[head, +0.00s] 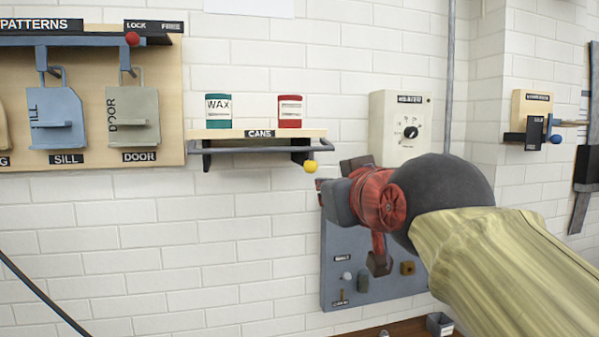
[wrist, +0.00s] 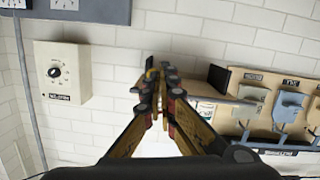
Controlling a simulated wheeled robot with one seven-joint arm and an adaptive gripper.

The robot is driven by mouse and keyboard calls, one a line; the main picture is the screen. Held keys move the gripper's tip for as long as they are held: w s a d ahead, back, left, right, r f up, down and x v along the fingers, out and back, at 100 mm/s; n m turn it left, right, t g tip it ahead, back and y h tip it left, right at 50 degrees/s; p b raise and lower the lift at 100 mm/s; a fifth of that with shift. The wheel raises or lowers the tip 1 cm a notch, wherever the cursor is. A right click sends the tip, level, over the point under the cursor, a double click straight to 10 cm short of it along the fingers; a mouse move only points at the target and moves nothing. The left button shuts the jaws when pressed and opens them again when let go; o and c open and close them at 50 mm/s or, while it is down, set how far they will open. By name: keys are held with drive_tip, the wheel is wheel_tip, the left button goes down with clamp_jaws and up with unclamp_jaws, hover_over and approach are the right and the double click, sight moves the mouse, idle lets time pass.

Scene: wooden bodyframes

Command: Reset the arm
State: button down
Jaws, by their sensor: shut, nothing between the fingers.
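My gripper (head: 322,190) is held up in front of the white brick wall, just right of the cans shelf (head: 258,133) in the head view. My arm reaches in from the lower right. In the wrist view my gripper (wrist: 160,75) has its fingers together at the tips, with nothing held between them. The fingers hide part of the shelf there.
A green WAX can (head: 218,111) and a red can (head: 290,111) stand on the shelf, which has a rail with a yellow knob (head: 310,167). A dial box (head: 400,127) hangs above my gripper, a grey panel (head: 340,255) below. The pattern board (head: 95,75) is left.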

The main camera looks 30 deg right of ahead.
drive_tip(key=shift+s+a+f, duration=0.2)
drive_tip(key=shift+s+f, duration=0.15)
drive_tip(key=shift+s, duration=0.15)
wheel_tip(320, 180, down, 13)
drive_tip(key=m+g+y, duration=0.1)
drive_tip(key=g, duration=0.2)
drive_tip(key=s+a+f+n+g+y, duration=0.1)
drive_tip(key=s+a+f, duration=0.3)
drive_tip(key=f, duration=0.5)
drive_tip(key=s+a+f+g+y, duration=0.1)
drive_tip(key=s+a+f+g, duration=0.2)
drive_tip(key=f, duration=0.7)
drive_tip(key=s+a+f+n+g+y, duration=0.1)
drive_tip(key=s+a+f, duration=0.4)
drive_tip(key=f, duration=0.5)
drive_tip(key=shift+s+a+n+g+y, duration=0.25)
drive_tip(key=shift+n+g+y, duration=0.05)
drive_tip(key=shift+g, duration=0.6)
